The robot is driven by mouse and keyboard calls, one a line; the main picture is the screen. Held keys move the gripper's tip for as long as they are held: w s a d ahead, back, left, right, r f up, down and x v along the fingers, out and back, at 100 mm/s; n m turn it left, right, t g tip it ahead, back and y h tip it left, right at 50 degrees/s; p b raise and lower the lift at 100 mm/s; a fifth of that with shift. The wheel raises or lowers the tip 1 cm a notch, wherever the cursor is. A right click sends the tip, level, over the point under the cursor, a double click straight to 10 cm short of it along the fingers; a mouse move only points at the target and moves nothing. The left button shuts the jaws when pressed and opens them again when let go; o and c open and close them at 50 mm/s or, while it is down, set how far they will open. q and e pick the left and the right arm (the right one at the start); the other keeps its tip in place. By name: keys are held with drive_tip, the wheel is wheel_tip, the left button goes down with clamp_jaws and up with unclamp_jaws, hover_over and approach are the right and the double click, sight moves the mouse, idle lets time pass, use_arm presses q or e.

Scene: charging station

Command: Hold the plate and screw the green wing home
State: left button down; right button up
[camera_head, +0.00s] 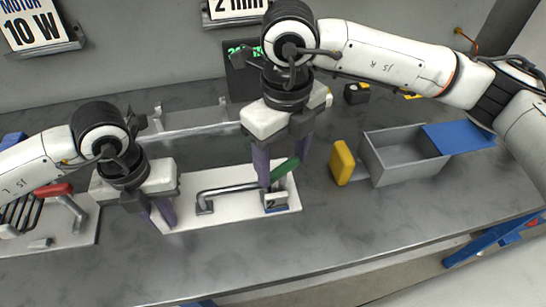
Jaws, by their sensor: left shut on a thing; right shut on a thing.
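The white plate (240,216) lies on the grey bench in the middle of the head view. It carries a grey metal handle (228,188) and a small block marked 2 (276,201) at its right end. The green wing (286,170) stands above that block, tilted up to the right. My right gripper (276,178) points down and is shut on the green wing, whose middle is partly hidden by the fingers. My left gripper (163,214) is shut on the left end of the plate, and its fingers hide the exact contact.
A grey open bin (403,160) with a blue panel (458,136) stands right of the plate, beside a yellow block (342,162). A board with a red-handled part (54,189) lies at the left. A dark display (242,85) stands behind. The front bench strip is clear.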

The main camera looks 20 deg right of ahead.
drive_tip(key=m, duration=0.4)
drive_tip(key=shift+m, duration=0.3)
idle(0.3)
drive_tip(key=o, duration=1.1)
drive_tip(key=shift+c, duration=0.2)
drive_tip(key=shift+r, duration=0.1)
wheel_tip(320, 180, up, 12)
